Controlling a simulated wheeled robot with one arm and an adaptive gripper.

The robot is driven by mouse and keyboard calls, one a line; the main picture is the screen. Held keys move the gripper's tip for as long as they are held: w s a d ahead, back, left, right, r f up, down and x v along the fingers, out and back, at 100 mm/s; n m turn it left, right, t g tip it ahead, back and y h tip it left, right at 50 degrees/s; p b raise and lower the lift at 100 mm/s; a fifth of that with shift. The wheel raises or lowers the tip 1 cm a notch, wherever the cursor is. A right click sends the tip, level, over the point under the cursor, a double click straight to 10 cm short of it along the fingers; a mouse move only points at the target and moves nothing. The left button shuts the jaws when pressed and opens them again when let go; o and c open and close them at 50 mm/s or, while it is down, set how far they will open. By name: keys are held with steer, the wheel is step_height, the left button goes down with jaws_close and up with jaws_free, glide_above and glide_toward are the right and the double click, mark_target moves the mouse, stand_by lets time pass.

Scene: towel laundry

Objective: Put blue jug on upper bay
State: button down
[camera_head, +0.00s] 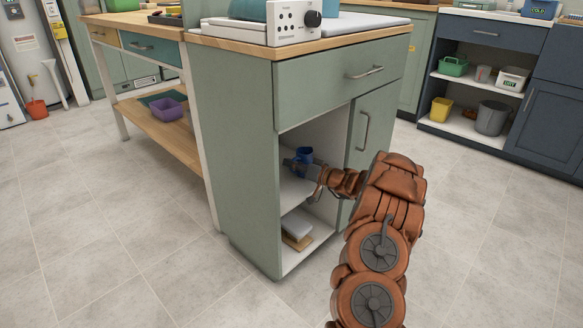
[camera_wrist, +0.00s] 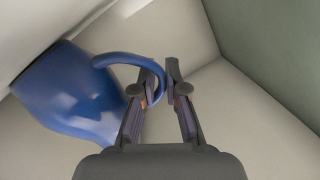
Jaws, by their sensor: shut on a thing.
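The blue jug (camera_head: 303,155) is inside the upper bay of the green cabinet, at the left of the bay, over the upper shelf (camera_head: 296,190). In the wrist view the jug (camera_wrist: 70,95) is at the left, and its curved handle reaches between my fingers. My gripper (camera_head: 297,165) reaches into the bay from the right and is shut on the handle; it also shows in the wrist view (camera_wrist: 160,85). I cannot tell whether the jug's base touches the shelf. Part of the jug is hidden by my gripper.
The lower bay holds a stack of flat light and tan things (camera_head: 297,228). The cabinet's half-width door (camera_head: 370,130) is right of the opening, and a drawer (camera_head: 340,80) is above. A purple bin (camera_head: 166,109) stands on the wooden shelf at left. The floor in front is clear.

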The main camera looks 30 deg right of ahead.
steer(key=shift+f, duration=0.1)
steer(key=c, duration=1.2)
jaws_free()
steer(key=shift+s+d+r, duration=0.15)
steer(key=shift+s+r, duration=0.05)
steer(key=shift+r, duration=0.05)
steer(key=p+v, duration=0.3)
steer(key=v, duration=0.8)
steer(key=shift+s, duration=0.3)
